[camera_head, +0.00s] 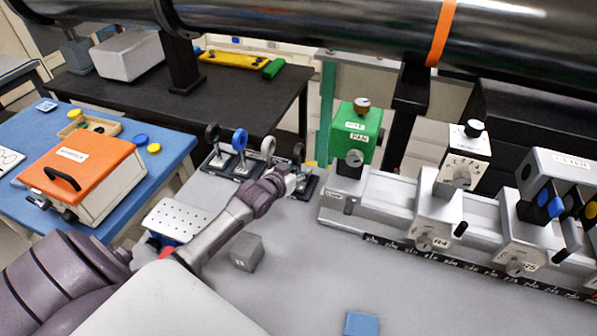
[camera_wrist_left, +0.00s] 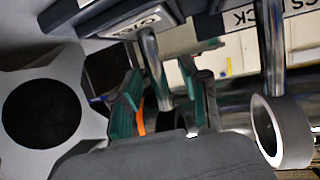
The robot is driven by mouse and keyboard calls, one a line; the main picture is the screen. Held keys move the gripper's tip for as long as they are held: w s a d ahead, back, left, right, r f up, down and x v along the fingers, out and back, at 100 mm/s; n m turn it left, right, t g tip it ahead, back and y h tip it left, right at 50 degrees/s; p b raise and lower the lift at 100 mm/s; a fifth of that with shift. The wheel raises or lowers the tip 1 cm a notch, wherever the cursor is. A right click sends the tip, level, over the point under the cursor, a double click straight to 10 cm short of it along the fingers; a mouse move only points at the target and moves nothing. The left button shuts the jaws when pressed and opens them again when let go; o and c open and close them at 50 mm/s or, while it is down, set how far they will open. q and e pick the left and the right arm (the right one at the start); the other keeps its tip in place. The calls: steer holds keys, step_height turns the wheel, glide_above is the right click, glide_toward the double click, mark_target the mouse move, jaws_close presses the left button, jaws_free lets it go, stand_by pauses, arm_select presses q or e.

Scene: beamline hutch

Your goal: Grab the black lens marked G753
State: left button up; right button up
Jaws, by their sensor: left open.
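A rack (camera_head: 222,162) on the grey bench holds a row of lenses on short posts. From the left these are a black lens (camera_head: 212,133), a blue lens (camera_head: 239,140), a grey lens (camera_head: 268,147) and another black lens (camera_head: 298,153). I cannot read their marks. My left gripper (camera_head: 296,181) is at the rack's right end, low by the right-hand black lens. In the left wrist view its teal fingers are apart, with a metal post (camera_wrist_left: 152,68) seen between them. I cannot tell whether they touch it. A grey ring (camera_wrist_left: 281,131) shows at the right there.
A green box (camera_head: 357,132) and a rail (camera_head: 390,205) with several mounts stand right of the rack. A grey cube (camera_head: 246,251) sits beside my left arm, and a blue block (camera_head: 361,323) lies at the front. A large black pipe (camera_head: 330,32) crosses overhead.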

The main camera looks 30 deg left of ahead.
arm_select(q)
jaws_close()
steer(key=shift+r, duration=0.15)
